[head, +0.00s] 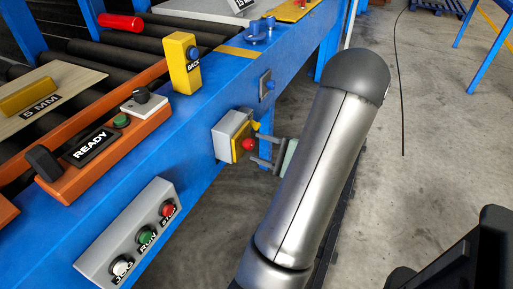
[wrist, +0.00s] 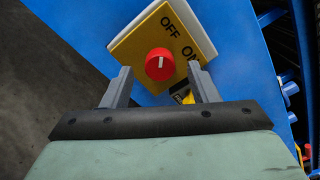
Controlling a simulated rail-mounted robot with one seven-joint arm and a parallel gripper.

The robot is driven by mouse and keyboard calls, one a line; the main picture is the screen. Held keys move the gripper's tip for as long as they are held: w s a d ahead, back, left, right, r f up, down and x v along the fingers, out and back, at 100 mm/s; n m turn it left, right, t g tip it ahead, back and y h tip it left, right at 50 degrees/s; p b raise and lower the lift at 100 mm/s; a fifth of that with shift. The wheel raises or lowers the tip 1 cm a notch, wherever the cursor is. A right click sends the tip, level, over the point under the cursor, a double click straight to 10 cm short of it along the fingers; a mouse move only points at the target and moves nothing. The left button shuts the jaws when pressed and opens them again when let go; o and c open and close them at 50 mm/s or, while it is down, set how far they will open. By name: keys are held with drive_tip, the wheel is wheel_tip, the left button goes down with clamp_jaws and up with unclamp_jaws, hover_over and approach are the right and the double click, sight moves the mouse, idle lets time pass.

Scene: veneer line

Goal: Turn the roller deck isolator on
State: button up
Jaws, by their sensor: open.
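The roller deck isolator is a grey box with a yellow plate (head: 238,149) on the blue side frame, with a red knob (head: 249,145). In the wrist view the yellow plate (wrist: 133,48) reads OFF and ON, and the red knob (wrist: 160,64) shows a short white mark pointing roughly up toward OFF. My gripper (head: 256,147) is open and faces the plate. In the wrist view its fingers (wrist: 160,80) stand apart, left and right of the knob, with gaps on both sides. I cannot tell whether the fingertips reach the knob's depth.
A grey panel with JOG, RUN and other buttons (head: 130,240) is on the frame at lower left. A yellow BACK post (head: 184,66) and an orange rail with a READY label (head: 97,146) sit above. A yellow-and-black item (wrist: 183,93) lies just below the plate, near the right finger.

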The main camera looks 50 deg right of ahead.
drive_tip(key=shift+w+a, duration=0.15)
drive_tip(key=shift+w, duration=0.8)
drive_tip(key=shift+c, duration=0.3)
drive_tip(key=c, duration=0.9)
